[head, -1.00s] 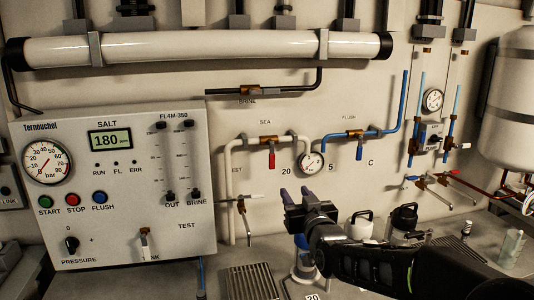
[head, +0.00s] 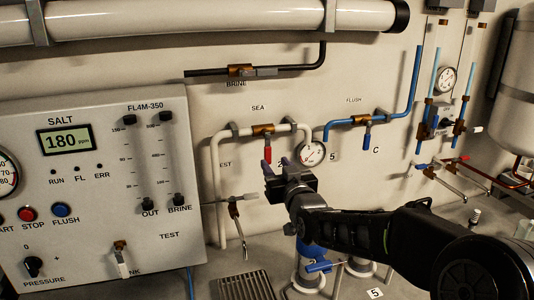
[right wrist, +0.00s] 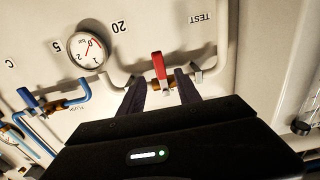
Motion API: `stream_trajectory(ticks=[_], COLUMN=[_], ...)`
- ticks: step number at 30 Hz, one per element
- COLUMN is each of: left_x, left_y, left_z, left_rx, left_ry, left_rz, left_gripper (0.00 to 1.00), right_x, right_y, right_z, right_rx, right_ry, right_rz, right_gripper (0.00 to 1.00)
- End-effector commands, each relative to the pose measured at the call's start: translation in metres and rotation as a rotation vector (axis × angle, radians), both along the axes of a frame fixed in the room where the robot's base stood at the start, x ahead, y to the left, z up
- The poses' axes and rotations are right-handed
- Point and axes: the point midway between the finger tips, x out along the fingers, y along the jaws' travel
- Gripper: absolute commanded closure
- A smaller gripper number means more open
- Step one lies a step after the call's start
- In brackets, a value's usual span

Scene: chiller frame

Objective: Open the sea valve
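The sea valve is a brass body (head: 263,129) under the SEA label in a white pipe, with a red handle (head: 267,154) hanging straight down. My right gripper (head: 277,166) is just below and in front of this handle, with its fingers apart and nothing held. In the right wrist view, which is turned upside down, the red handle (right wrist: 159,66) shows between the two finger lines of my right gripper (right wrist: 160,80). I cannot tell how far the fingertips are from the handle. The lower handle end is close to the fingers. My left gripper is out of view.
A round gauge (head: 311,153) sits just right of the handle. The blue flush valve handle (head: 367,138) is farther right. The control panel (head: 95,190) stands out at left, with a test valve (head: 236,212) between. White pipe runs on both sides.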

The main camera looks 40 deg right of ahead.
Motion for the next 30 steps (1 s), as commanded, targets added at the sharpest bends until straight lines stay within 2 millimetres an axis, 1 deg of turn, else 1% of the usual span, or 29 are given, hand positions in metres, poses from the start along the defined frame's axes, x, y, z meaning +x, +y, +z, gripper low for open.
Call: stream_trajectory(ticks=[5, 15, 18, 21, 28, 30], left_x=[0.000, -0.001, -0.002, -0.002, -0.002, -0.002], left_y=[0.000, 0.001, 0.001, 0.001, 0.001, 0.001], left_z=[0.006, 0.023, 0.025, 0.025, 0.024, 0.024], left_rx=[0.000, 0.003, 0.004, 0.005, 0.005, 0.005], left_ry=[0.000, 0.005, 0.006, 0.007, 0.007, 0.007], left_rz=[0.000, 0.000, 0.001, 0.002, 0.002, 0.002], left_gripper=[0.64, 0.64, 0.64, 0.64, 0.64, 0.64], right_x=[0.013, 0.060, 0.068, 0.072, 0.072, 0.072], right_y=[-0.005, -0.021, -0.024, -0.025, -0.025, -0.025], right_z=[0.001, 0.002, 0.001, 0.000, 0.000, 0.000], right_rx=[0.001, 0.000, 0.000, 0.000, 0.000, 0.000], right_ry=[0.002, 0.001, 0.000, 0.000, -0.001, 0.000], right_rz=[0.000, 0.001, 0.001, 0.000, 0.000, 0.000], right_gripper=[0.60, 0.60, 0.60, 0.60, 0.60, 0.65])
